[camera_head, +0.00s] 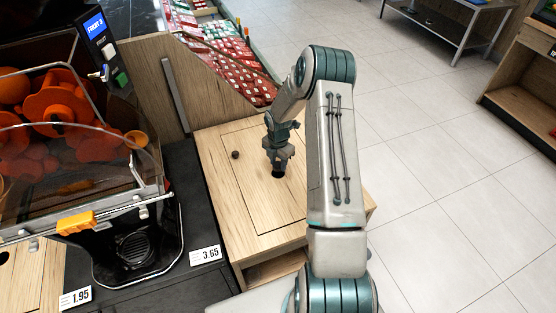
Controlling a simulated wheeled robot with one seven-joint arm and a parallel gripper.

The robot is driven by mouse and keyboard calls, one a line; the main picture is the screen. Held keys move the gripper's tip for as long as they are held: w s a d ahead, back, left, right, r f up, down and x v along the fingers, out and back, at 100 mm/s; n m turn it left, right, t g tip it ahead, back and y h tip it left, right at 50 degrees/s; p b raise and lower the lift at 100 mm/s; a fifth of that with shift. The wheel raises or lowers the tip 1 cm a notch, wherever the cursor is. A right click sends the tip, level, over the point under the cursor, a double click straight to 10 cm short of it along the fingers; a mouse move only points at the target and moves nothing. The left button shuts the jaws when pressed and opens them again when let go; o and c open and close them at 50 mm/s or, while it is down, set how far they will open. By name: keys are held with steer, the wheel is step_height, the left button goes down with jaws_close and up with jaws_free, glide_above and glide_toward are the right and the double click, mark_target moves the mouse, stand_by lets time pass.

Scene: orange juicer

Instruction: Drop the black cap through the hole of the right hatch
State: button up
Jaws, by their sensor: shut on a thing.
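The right hatch (255,206) is a light wooden panel set in the counter top, outlined by a thin dark seam. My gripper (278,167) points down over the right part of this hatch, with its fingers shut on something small. A dark patch (278,174) shows at and just below the fingertips. The black cap and the hole seem to merge there, and I cannot tell their edges apart or whether the cap touches the rim. A small dark brown round spot (235,154), like a knob, is on the hatch to the left of my gripper.
The orange juicer (75,140) stands at left, with an orange-handled front and a black drip tray (137,248). A wooden side panel (200,80) rises behind the hatch. Tiled floor is open at right.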

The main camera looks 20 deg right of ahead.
steer(key=shift+d+f+b, duration=0.1)
steer(key=shift+f+b, duration=0.85)
steer(key=shift+f, duration=0.05)
stand_by(1.2)
stand_by(0.4)
steer(key=o, duration=1.3)
steer(key=shift+o, duration=0.2)
steer(key=shift+r, duration=0.1)
steer(key=shift+r+p, duration=2.05)
steer(key=shift+r, duration=1.4)
